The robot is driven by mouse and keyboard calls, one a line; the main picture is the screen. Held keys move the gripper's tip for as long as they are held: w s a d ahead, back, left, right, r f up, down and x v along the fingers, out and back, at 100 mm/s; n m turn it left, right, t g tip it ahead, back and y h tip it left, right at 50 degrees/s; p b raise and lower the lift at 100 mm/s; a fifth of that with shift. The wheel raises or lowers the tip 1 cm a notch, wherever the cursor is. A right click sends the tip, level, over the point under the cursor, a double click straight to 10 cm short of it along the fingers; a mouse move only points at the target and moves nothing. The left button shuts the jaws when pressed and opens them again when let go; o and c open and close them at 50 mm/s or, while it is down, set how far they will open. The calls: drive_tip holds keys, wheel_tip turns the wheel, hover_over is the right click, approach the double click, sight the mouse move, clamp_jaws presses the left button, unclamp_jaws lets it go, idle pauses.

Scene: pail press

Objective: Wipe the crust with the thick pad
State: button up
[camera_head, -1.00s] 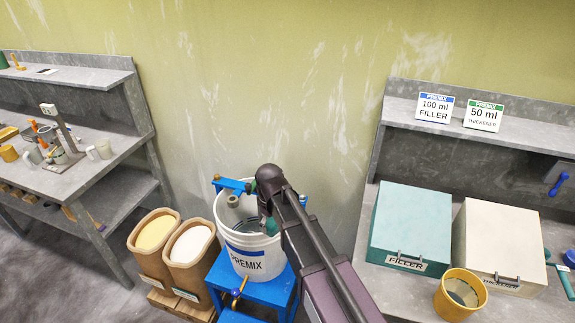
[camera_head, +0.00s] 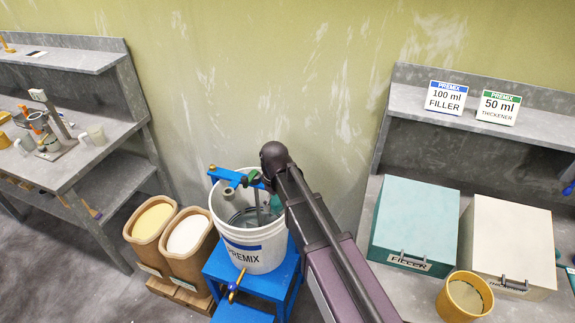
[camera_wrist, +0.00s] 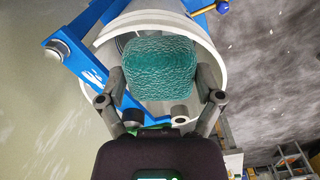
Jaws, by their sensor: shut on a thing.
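The thick pad (camera_wrist: 160,72) is teal with a rough, wavy face. In the wrist view my gripper (camera_wrist: 160,90) is shut on it, one finger at each side. The pad is over or inside the mouth of the white PREMIX pail (camera_head: 253,247); I cannot tell whether it touches the wall. In the head view my arm reaches the pail's right rim and covers most of the gripper. A little teal shows beside the arm (camera_head: 276,204). The inside of the pail looks grey. I cannot make out the crust for certain.
A blue clamp arm (camera_head: 232,178) crosses the pail's rim, and the pail stands on a blue stand (camera_head: 262,282). Two brown tubs (camera_head: 188,237) stand to its left. At right a bench holds the FILLER box (camera_head: 413,225), a cream box (camera_head: 508,240) and a yellow cup (camera_head: 464,296).

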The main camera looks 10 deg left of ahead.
drive_tip(key=shift+w, duration=0.1)
drive_tip(key=shift+w+r+n, duration=0.25)
drive_tip(key=shift+w+n, duration=0.05)
drive_tip(key=shift+w, duration=0.15)
drive_tip(key=w+d+r+n+p, duration=0.1)
drive_tip(key=w+r+n+p, duration=0.2)
drive_tip(key=w+n, duration=0.4)
drive_tip(key=w+p, duration=0.1)
drive_tip(key=w, duration=0.3)
drive_tip(key=shift+w+r, duration=0.15)
drive_tip(key=shift+r, duration=0.15)
drive_tip(key=shift+d, duration=0.1)
